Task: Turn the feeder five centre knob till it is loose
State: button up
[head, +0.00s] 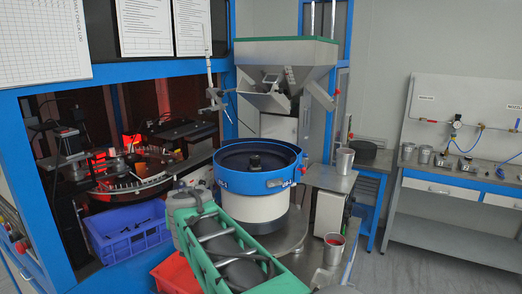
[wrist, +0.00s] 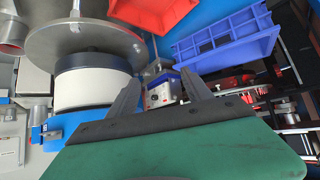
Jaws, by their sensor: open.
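In the wrist view the white drum (wrist: 92,88) and part of the blue bowl (wrist: 62,127) show upside down at the left, and the knob is not visible there. My gripper (wrist: 163,77) is open, with two grey fingers apart and nothing between them. It is beside the feeder, away from the knob. In the head view my green arm fills the lower middle, and the fingers cannot be made out.
A grey hopper (head: 290,58) overhangs the back of the bowl. A blue crate (head: 130,232) and red bin (head: 172,275) lie left of the feeder. A metal cup (head: 345,160) stands on the right side table, with another cup (head: 333,249) lower down. Open floor lies further right.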

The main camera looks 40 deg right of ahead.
jog(key=w+d+r+m+t+h+p, duration=0.1)
jog(key=w+d+r+m+h, duration=0.1)
jog(key=w+d+r, duration=0.35)
jog(key=w+d+r+m+t+h+p, duration=0.1)
jog(key=w+d+r+h, duration=0.15)
jog(key=d+r, duration=0.6)
jog(key=m+g+h+p, duration=0.2)
send_near(255, 158)
jog(key=shift+x, duration=0.95)
jog(key=p+x, duration=0.3)
jog(key=x, duration=0.3)
jog(key=shift+w+d, duration=0.2)
jog(key=shift+d, duration=0.1)
jog(key=shift+w+d+f, duration=0.25)
jog(key=shift+w+d, duration=0.05)
jog(key=shift+w, duration=0.05)
jog(key=shift+c, duration=0.4)
grip_shut()
